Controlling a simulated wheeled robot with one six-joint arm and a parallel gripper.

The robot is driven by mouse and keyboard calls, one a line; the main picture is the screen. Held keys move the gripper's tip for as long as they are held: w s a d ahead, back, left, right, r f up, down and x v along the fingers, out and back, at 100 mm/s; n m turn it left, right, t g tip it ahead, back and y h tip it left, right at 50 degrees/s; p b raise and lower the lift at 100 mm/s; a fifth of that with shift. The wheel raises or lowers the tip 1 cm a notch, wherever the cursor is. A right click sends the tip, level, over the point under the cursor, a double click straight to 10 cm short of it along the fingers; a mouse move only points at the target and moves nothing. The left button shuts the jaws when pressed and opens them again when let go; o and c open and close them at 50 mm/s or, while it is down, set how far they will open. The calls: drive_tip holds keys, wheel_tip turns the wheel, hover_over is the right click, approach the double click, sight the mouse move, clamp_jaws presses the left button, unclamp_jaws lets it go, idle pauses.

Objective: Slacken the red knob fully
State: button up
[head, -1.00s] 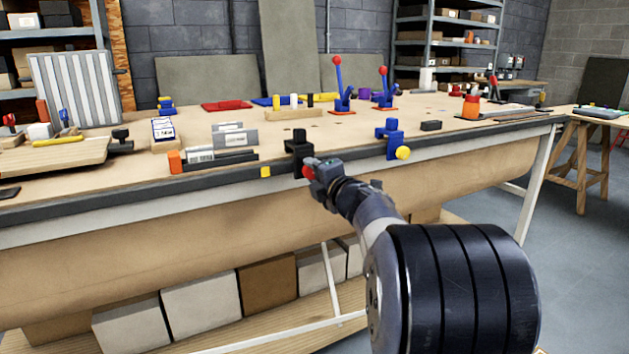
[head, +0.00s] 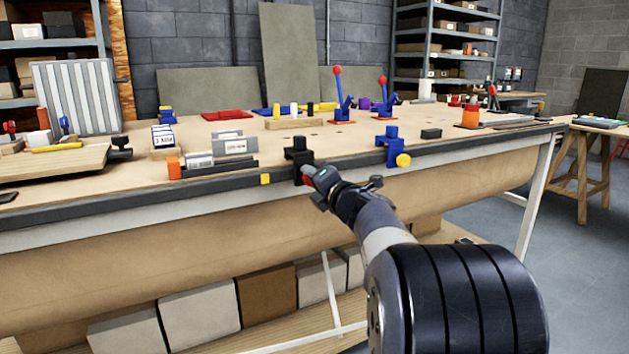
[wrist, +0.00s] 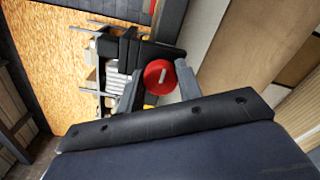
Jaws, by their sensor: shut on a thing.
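The red knob (wrist: 159,77) shows in the wrist view as a round disc with a short, slightly tilted white mark. It sits on the black clamp (head: 299,152) at the front edge of the workbench. My gripper (wrist: 158,80) is shut on the knob, with one finger on each side of it. In the head view only a small part of the red knob (head: 307,181) shows at the tip of my gripper (head: 311,177); the rest is hidden behind the fingers.
A blue clamp (head: 393,146) with a yellow knob (head: 403,160) stands on the same bench edge to the right. A yellow block (head: 265,179) is on the edge to the left.

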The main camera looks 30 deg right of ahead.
drive_tip(key=o, duration=1)
drive_tip(key=shift+c, duration=0.2)
drive_tip(key=s+p, duration=0.1)
drive_tip(key=s, duration=0.9)
drive_tip(key=shift+s+d+p, duration=0.15)
drive_tip(key=shift+s+p, duration=0.2)
drive_tip(key=shift+s, duration=0.05)
drive_tip(key=w+b, duration=0.1)
drive_tip(key=w, duration=0.9)
drive_tip(key=shift+w+b, duration=0.3)
drive_tip(key=shift+w, duration=0.1)
drive_tip(key=shift+s, duration=0.1)
